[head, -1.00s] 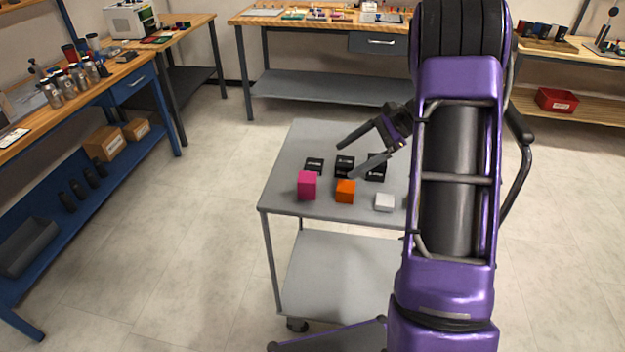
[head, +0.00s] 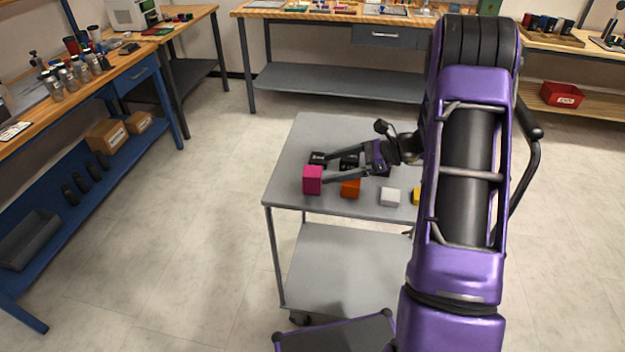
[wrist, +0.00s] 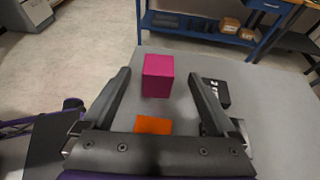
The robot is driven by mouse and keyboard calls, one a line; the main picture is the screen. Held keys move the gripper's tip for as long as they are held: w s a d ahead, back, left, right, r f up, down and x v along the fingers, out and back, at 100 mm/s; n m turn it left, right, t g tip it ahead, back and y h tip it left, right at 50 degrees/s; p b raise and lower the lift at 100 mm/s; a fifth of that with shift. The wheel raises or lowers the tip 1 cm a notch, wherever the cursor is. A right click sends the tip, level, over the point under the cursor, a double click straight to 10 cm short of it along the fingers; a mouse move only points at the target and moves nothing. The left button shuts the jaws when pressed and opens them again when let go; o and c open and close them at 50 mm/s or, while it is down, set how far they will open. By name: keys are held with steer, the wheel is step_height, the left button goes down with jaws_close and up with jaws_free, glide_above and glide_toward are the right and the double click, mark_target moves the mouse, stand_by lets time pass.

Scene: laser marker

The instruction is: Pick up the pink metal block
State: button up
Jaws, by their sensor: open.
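The pink metal block (head: 312,180) stands at the left front part of the grey cart top (head: 318,131). My gripper (head: 322,168) is open and low over the cart, its fingers pointing left toward the block. In the wrist view the pink block (wrist: 158,76) lies just ahead of and between the two fingertips (wrist: 158,74); nothing is held. I cannot tell whether a finger touches it. An orange block (wrist: 153,125) sits between the fingers, nearer the palm; it also shows in the head view (head: 350,188), partly under a finger.
A white block (head: 390,197) and a yellow block (head: 416,196) stand to the right along the cart's front edge. Black labelled pieces (head: 318,158) lie behind the blocks, one (wrist: 216,93) beside the right finger in the wrist view. Benches stand beyond open floor.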

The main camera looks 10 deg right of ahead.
mark_target(318, 171)
steer(key=shift+x, duration=2.9)
steer(key=shift+f, duration=0.1)
jaws_close()
